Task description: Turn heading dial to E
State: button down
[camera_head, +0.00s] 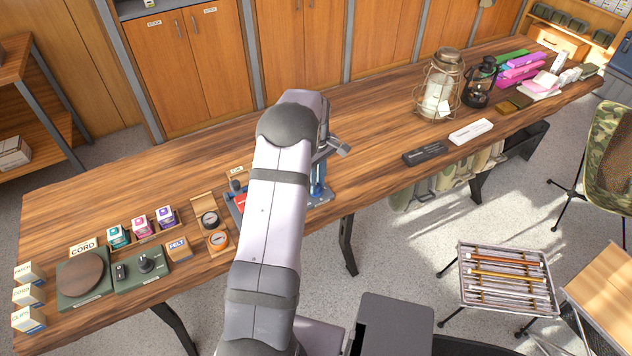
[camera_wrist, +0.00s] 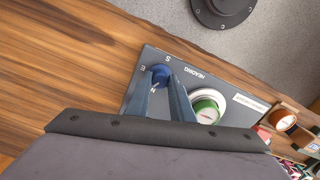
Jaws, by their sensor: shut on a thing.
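The heading dial (camera_wrist: 161,73) is a small blue knob on a blue-grey panel (camera_wrist: 150,58). In the wrist view, the letters S, E and N show around it, and the word HEADING is printed upside down beside it. My gripper (camera_wrist: 162,84) has its two blue-grey fingers closed about the knob, one on each side. The pointer mark is too small or covered, so I cannot tell which letter it faces. In the head view the panel (camera_head: 320,199) is largely hidden behind my arm, and the dial cannot be made out.
A green button in a white ring (camera_wrist: 207,107) sits on the panel close to the right finger. A compass-like round dial (camera_head: 209,219) stands left of my arm.

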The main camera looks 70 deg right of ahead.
jog(key=m, duration=1.2)
dwell(0.4)
jog(key=c, duration=1.6)
grip_release()
jog(key=shift+o, duration=0.2)
jog(key=shift+r+b, duration=1.2)
jog(key=shift+r, duration=2.55)
